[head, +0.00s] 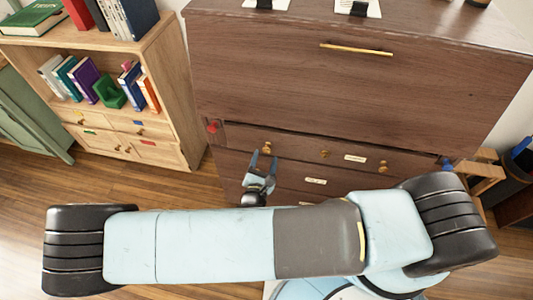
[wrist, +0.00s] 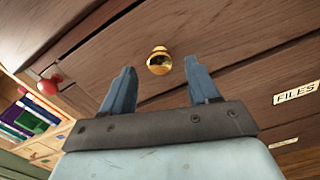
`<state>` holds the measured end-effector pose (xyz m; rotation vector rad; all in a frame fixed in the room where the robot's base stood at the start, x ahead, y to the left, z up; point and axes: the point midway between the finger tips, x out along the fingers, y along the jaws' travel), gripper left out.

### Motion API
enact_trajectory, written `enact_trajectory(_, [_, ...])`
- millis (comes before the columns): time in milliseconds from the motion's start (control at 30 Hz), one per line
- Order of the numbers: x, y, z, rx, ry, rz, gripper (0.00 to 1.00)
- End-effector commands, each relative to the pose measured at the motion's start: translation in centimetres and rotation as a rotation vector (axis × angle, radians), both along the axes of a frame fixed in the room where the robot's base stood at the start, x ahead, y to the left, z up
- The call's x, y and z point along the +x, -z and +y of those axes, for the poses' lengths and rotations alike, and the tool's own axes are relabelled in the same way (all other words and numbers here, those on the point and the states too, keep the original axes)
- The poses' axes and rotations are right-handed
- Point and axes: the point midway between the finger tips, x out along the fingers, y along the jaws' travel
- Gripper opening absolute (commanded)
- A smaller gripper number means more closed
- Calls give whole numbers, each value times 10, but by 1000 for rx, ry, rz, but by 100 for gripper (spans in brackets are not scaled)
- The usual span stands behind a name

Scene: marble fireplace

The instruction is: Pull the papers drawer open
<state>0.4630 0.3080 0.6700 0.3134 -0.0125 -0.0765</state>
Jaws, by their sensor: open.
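A dark wooden desk cabinet (head: 300,80) fills the head view's right side. Its upper drawer row has brass knobs and a pale label (head: 355,158) too small to read, so I cannot confirm which drawer is the papers drawer. The left brass knob (head: 266,148) also shows in the wrist view (wrist: 159,61). My gripper (head: 264,157) is open and empty in front of this knob. In the wrist view the knob appears between and slightly beyond the fingertips, with no visible contact. The drawer front looks flush with the cabinet.
A "FILES" label (wrist: 296,92) is on the drawer below. A red knob (head: 212,126) sits at the cabinet's left edge. A light wooden bookcase (head: 180,80) stands to the left, with bare floor (head: 150,190) in front. A dark bin (head: 510,175) is at right.

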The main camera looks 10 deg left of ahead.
Motion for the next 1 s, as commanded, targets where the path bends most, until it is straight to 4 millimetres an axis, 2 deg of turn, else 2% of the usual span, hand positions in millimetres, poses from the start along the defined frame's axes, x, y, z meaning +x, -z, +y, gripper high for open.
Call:
enact_trajectory(100, [15, 0, -1, 0, 1, -1, 60])
enact_trajectory(233, [26, 0, -2, 0, 1, -1, 60])
enact_trajectory(633, [30, 0, -2, 1, 1, 1, 59])
enact_trajectory(1000, [30, 0, -2, 1, 1, 1, 24])
